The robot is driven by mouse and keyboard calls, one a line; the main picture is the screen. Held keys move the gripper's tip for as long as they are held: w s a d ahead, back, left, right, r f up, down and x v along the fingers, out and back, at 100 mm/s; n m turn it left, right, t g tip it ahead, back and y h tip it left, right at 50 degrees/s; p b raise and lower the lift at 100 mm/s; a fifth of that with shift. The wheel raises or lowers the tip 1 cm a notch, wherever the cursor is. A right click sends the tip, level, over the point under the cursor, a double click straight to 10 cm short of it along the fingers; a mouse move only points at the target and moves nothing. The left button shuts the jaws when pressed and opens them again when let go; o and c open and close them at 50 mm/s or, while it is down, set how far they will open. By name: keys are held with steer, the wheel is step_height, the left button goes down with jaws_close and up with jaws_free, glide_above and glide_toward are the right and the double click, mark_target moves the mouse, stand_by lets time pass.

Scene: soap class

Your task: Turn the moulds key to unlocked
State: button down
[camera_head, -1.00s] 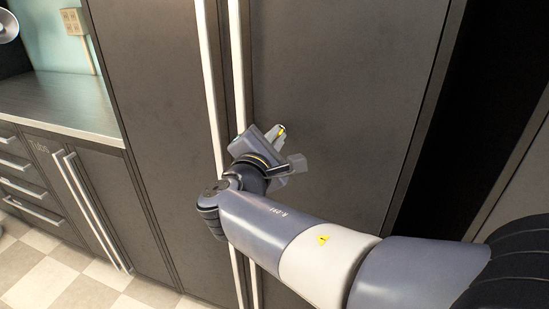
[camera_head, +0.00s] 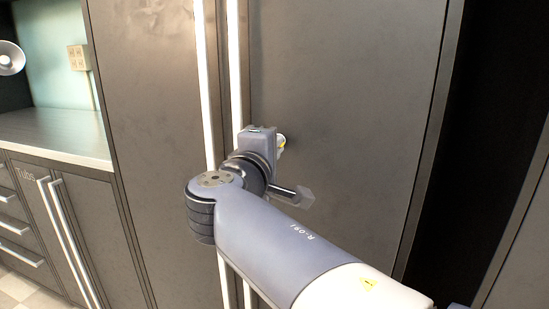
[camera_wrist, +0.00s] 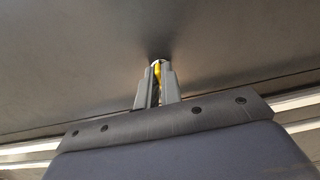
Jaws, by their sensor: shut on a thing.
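My gripper (camera_head: 276,143) is at the face of the tall dark cabinet door (camera_head: 340,130), just right of the long pale handles. In the wrist view its two grey fingers (camera_wrist: 158,88) are shut on a small yellow piece, seemingly the moulds key (camera_wrist: 157,72). A pale round rim shows at the fingertips against the door.
Two long vertical handles (camera_head: 237,70) run close on the left of my gripper. A dark gap (camera_head: 490,120) lies right of the door.

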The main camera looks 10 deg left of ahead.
stand_by(0.4)
steer(key=c, duration=1.6)
jaws_free()
steer(key=s, duration=0.7)
steer(key=s+p, duration=0.1)
steer(key=s, duration=0.2)
steer(key=shift+s+a, duration=0.35)
steer(key=shift+a, duration=0.05)
steer(key=w, duration=0.7)
steer(key=w+b, duration=0.1)
steer(key=w, duration=0.2)
steer(key=shift+w+d, duration=0.4)
